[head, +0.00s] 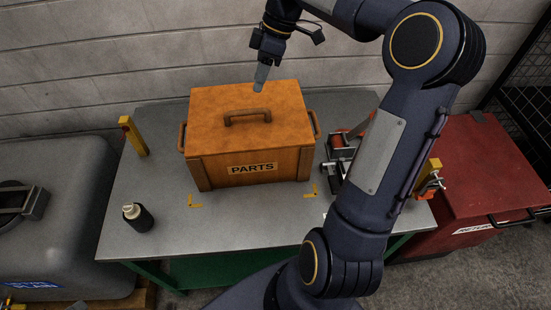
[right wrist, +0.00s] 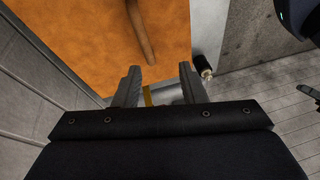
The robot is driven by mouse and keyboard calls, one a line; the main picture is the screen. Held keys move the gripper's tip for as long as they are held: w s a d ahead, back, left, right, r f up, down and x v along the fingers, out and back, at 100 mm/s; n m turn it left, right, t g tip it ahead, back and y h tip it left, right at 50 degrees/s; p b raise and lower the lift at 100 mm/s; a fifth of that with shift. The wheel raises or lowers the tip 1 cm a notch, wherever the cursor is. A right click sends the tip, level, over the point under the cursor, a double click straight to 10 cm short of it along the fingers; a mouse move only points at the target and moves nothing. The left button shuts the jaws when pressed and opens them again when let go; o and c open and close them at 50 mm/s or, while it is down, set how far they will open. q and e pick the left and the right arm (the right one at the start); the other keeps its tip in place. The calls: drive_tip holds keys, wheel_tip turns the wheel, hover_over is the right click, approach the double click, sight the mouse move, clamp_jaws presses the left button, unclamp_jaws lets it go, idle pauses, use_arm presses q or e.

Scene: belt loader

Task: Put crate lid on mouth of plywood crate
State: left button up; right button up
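The orange-brown plywood crate (head: 220,176) stands upright on the grey table, with a "PARTS" label on its front. The crate lid (head: 210,112), with a bar handle on top, lies over the crate's mouth and looks level, its edges roughly in line with the walls. The lid also fills the upper left of the right wrist view (right wrist: 90,40). My right gripper (head: 260,88) is just above the lid's back edge, pointing down, beyond the handle. In the right wrist view its two fingers (right wrist: 160,70) are apart with nothing between them. My left gripper is not in view.
A dark bottle (head: 138,217) stands at the table's left front. A yellow post (head: 133,136) stands at the left, and a clamp-like metal device (head: 338,165) right of the crate. A red cabinet (head: 478,165) is at the right. The block wall (head: 120,50) is close behind.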

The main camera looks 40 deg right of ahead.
drive_tip(key=s+a+r+m+t+h, duration=0.15)
drive_tip(key=s+a+m, duration=0.45)
drive_tip(key=s, duration=0.6)
drive_tip(key=s+a+f+m+t, duration=0.3)
drive_tip(key=s+a+f+m, duration=0.3)
drive_tip(key=s, duration=0.4)
drive_tip(key=shift+s+a+f+y, duration=0.35)
drive_tip(key=shift+f+y, duration=0.1)
drive_tip(key=shift+f, duration=0.3)
